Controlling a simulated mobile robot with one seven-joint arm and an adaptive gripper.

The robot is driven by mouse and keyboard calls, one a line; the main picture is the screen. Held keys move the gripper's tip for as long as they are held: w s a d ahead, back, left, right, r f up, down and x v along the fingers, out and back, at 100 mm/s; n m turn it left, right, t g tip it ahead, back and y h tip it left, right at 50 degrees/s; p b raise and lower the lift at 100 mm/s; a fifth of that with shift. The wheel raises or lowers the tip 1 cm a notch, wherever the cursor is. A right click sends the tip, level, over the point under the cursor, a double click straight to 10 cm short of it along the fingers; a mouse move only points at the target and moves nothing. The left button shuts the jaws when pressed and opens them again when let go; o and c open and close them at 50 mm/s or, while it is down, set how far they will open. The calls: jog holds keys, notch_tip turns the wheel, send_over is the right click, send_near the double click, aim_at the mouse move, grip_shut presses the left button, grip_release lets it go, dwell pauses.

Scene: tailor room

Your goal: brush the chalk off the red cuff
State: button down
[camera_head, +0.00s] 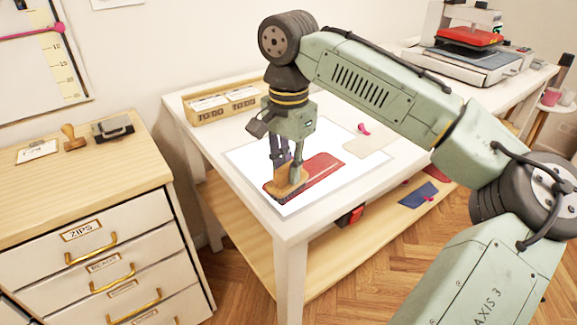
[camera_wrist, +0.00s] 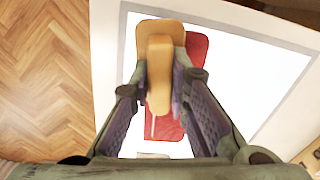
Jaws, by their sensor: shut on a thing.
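The red cuff (camera_head: 318,171) lies flat on a white sheet (camera_head: 250,155) on the white table. My gripper (camera_head: 287,170) is shut on a wooden brush (camera_head: 289,184) at the left, near end of the cuff. In the wrist view the brush (camera_wrist: 160,32) sits over the cuff (camera_wrist: 196,48), with its handle between the fingers of my gripper (camera_wrist: 160,90). A pale streak shows on the cuff near the handle in the wrist view. The brush hides part of the cuff, and I cannot tell whether its bristles touch the cloth.
A wooden box of cards (camera_head: 222,102) stands at the table's back left. A beige cloth piece (camera_head: 366,139) with a pink item (camera_head: 363,128) lies right of the cuff. A drawer cabinet (camera_head: 95,215) stands left. A lower shelf (camera_head: 340,240) holds a blue cloth (camera_head: 418,195).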

jog(key=shift+f, duration=0.4)
dwell(0.3)
jog(key=shift+w+d+r, duration=0.1)
jog(key=shift+w+d, duration=0.2)
jog(key=shift+d, duration=0.05)
jog(key=shift+w+d, duration=0.2)
jog(key=shift+d, duration=0.05)
jog(key=shift+p, duration=0.3)
jog(key=shift+w+d+f+p, duration=0.2)
jog(key=shift+w+d+p, duration=0.15)
jog(key=shift+w+d, duration=0.2)
jog(key=shift+w+d+p, duration=0.5)
jog(key=shift+d, duration=0.1)
jog(key=shift+r, duration=0.15)
